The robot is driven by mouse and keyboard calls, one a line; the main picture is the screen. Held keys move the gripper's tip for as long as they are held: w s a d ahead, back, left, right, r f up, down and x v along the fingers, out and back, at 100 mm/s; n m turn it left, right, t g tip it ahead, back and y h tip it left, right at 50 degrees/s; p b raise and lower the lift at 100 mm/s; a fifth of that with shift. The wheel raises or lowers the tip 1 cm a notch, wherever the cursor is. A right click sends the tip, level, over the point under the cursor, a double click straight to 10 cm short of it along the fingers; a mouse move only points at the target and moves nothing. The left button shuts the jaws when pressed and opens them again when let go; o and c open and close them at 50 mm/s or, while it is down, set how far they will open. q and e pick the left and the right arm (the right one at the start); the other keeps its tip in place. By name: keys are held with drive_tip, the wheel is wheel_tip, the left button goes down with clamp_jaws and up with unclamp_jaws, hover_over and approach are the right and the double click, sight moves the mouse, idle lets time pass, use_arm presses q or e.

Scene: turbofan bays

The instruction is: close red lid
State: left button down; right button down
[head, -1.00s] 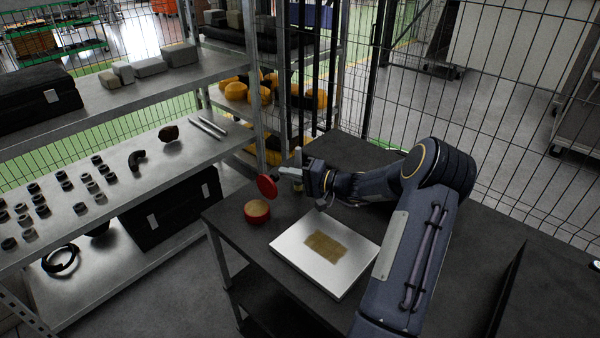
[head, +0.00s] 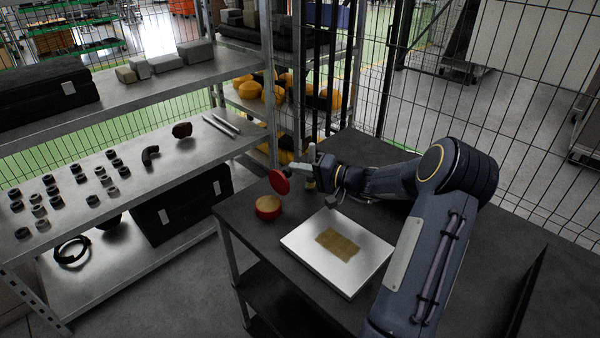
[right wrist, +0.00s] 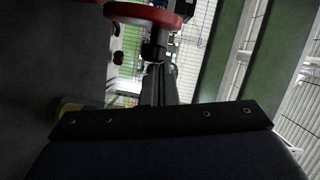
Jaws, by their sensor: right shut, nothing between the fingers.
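The red lid (head: 279,182) stands tilted up, apart from the mouth of a round red container (head: 268,207) on the dark table. The container shows a tan inside or top. My right gripper (head: 296,170) is at the right side of the lid, shut and empty, with its fingertips close to or touching the lid's back; I cannot tell which. In the right wrist view the red lid (right wrist: 145,14) is at the top edge, just beyond the dark fingers (right wrist: 154,55). My left gripper is not in view.
A silver plate with a tan patch (head: 310,250) lies on the table (head: 245,218) in front of my right arm. A metal shelf (head: 165,172) with several small rings stands at the left. A wire fence (head: 480,130) is behind. A small bottle (head: 311,152) stands behind the gripper.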

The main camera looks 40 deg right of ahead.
drive_tip(key=a+n+h+b, duration=0.1)
drive_tip(key=a+n+b, duration=0.2)
drive_tip(key=b, duration=0.4)
drive_tip(key=a+n+g+h+b, duration=0.1)
drive_tip(key=a+n+b, duration=0.2)
drive_tip(key=b, duration=0.5)
drive_tip(key=a+r+n+h+b, duration=0.1)
drive_tip(key=a+n+h+b, duration=0.1)
drive_tip(key=b, duration=0.6)
drive_tip(key=shift+s+a+n, duration=0.4)
drive_tip(key=shift+a+n, duration=0.2)
drive_tip(key=shift+n, duration=0.1)
drive_tip(key=shift+a+f+n+g+h+b, duration=0.2)
drive_tip(key=shift+a+n+g+h+b, duration=0.15)
drive_tip(key=shift+a+n+b, duration=0.25)
drive_tip(key=shift+s+a+f+n+h+b, duration=0.1)
drive_tip(key=shift+a+f+n+h+b, duration=0.25)
drive_tip(key=shift+a+n+h+b, duration=0.25)
drive_tip(key=shift+a+f, duration=0.3)
drive_tip(key=shift+a, duration=0.05)
